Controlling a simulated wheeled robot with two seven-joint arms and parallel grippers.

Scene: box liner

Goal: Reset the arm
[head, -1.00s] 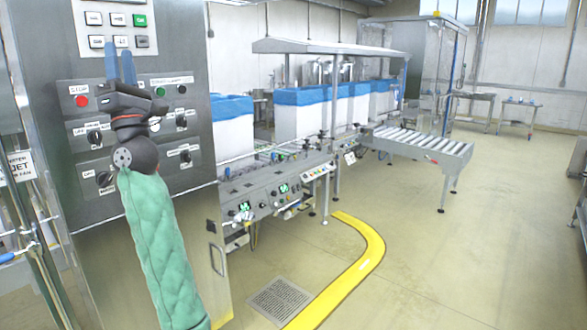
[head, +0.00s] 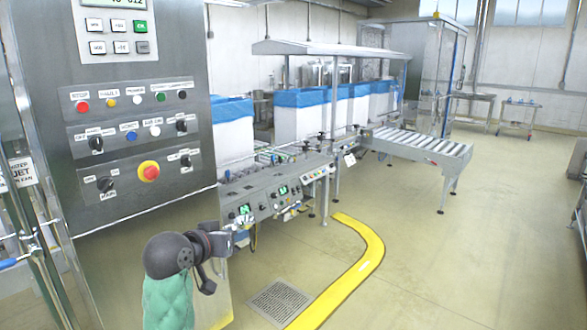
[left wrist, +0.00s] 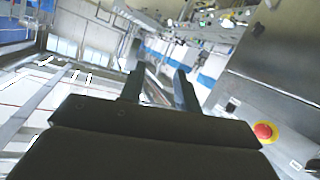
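My left gripper (head: 228,238) is in the lower part of the head view, in front of and below the control panel (head: 206,74). It is clear of the panel face and points away into the room. In the left wrist view its two fingers (left wrist: 158,88) stand apart with nothing between them, so it is open and empty. The green-sleeved left forearm (head: 168,303) comes up from the bottom edge. My right gripper is in neither view.
The panel carries a red mushroom button (head: 149,171), also in the left wrist view (left wrist: 265,132), plus several knobs and small buttons. A conveyor with blue-lined white boxes (head: 299,115) stands behind. Open floor (head: 470,260) lies to the right, past a yellow floor line (head: 345,278).

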